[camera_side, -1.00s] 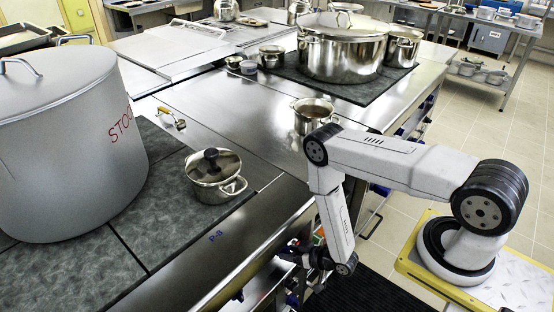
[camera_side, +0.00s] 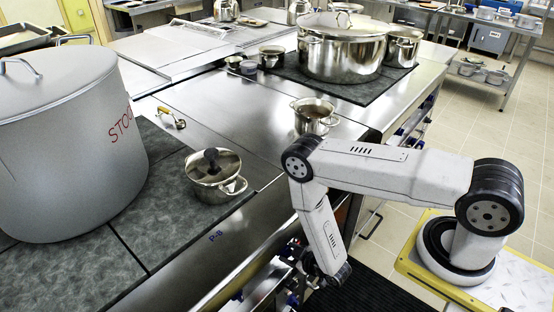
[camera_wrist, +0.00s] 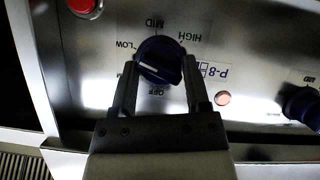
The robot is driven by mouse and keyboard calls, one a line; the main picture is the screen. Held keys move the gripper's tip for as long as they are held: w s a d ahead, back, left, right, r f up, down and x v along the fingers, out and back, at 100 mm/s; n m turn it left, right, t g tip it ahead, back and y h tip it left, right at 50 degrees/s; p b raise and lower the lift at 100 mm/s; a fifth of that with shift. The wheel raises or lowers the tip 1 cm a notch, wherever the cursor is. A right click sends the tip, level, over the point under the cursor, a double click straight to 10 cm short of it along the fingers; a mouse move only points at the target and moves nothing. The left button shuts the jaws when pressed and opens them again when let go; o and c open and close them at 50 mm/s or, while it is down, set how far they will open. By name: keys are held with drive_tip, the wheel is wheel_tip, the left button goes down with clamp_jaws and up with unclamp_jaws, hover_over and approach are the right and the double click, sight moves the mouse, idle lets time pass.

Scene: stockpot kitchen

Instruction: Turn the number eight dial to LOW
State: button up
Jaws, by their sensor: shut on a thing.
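The blue dial (camera_wrist: 157,52) is on the steel panel in the wrist view, beside the label P-8 (camera_wrist: 215,70). OFF, LOW, MID and HIGH are printed around it. A white line on its face slants from upper left to lower right, but I cannot tell exactly which mark it points to. My gripper (camera_wrist: 160,76) is shut on the dial, one finger on each side. In the side view my wrist is low at the counter's front panel, and the dial and fingertips cannot be made out there.
A red button or lamp (camera_wrist: 82,5) is at the wrist view's top left. Another blue dial (camera_wrist: 302,104) is at the right, with a copper-coloured round spot (camera_wrist: 223,98) between. A small lidded pot (camera_side: 215,177) and a large stockpot (camera_side: 65,150) stand on the counter above.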

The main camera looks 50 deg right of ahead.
drive_tip(key=o, duration=1.3)
drive_tip(key=shift+c, duration=0.2)
drive_tip(key=shift+s, duration=0.15)
drive_tip(key=v, duration=0.7)
drive_tip(key=shift+s+r, duration=0.2)
drive_tip(key=shift+s, duration=0.05)
